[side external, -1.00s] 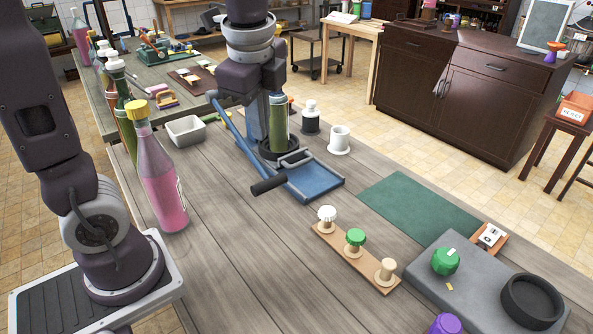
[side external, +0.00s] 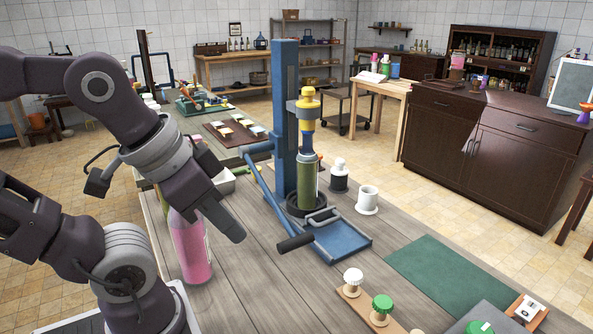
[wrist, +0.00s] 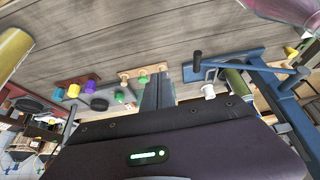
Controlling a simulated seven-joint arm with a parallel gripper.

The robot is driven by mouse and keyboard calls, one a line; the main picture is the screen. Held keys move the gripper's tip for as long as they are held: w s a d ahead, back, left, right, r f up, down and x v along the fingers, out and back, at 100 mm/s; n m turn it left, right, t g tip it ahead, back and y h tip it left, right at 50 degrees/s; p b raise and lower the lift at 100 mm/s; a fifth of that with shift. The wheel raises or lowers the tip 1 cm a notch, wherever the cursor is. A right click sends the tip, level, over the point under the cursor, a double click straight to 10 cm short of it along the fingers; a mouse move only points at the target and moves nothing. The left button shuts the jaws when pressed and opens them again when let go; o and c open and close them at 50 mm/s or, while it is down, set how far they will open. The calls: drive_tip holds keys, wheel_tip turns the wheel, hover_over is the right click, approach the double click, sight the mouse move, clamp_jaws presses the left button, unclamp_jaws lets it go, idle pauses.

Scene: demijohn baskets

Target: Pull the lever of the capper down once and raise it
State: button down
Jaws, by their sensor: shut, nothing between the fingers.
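The blue capper (side external: 285,110) stands upright on the wooden table, with its yellow head (side external: 307,108) above a green bottle (side external: 307,178) on its base. Its blue lever (side external: 270,195) slopes down from the column, and its black handle (side external: 296,242) hangs low beside the base; handle (wrist: 197,62) and lever also show at right in the wrist view. My gripper (side external: 236,236) is shut and empty, pointing down left of the lever, apart from it as far as I can tell. Its fingers (wrist: 158,95) show at centre in the wrist view.
A pink bottle (side external: 192,250) stands close left of my gripper, partly hidden by my arm. A white cup (side external: 368,198) and a black-and-white bottle (side external: 339,175) stand right of the capper. Capped stoppers on a wooden strip (side external: 352,297) and a green mat (side external: 440,275) lie front right.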

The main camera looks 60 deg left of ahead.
idle(0.4)
drive_tip(key=c, duration=1.8)
unclamp_jaws()
drive_tip(key=o, duration=0.6)
drive_tip(key=w+f+g, duration=0.1)
drive_tip(key=w+a+f+g+y, duration=0.1)
drive_tip(key=w+g, duration=0.1)
drive_tip(key=w+a+f+g+y, duration=0.1)
drive_tip(key=w+g, duration=0.1)
drive_tip(key=shift+w+n, duration=0.15)
drive_tip(key=shift+n, duration=0.15)
drive_tip(key=y, duration=1.5)
approach(301, 244)
drive_tip(key=shift+w+a+g, duration=0.25)
drive_tip(key=shift+a+g, duration=0.05)
drive_tip(key=shift+a, duration=0.75)
drive_tip(key=a, duration=0.4)
drive_tip(key=a+f, duration=0.1)
drive_tip(key=a, duration=0.2)
clamp_jaws()
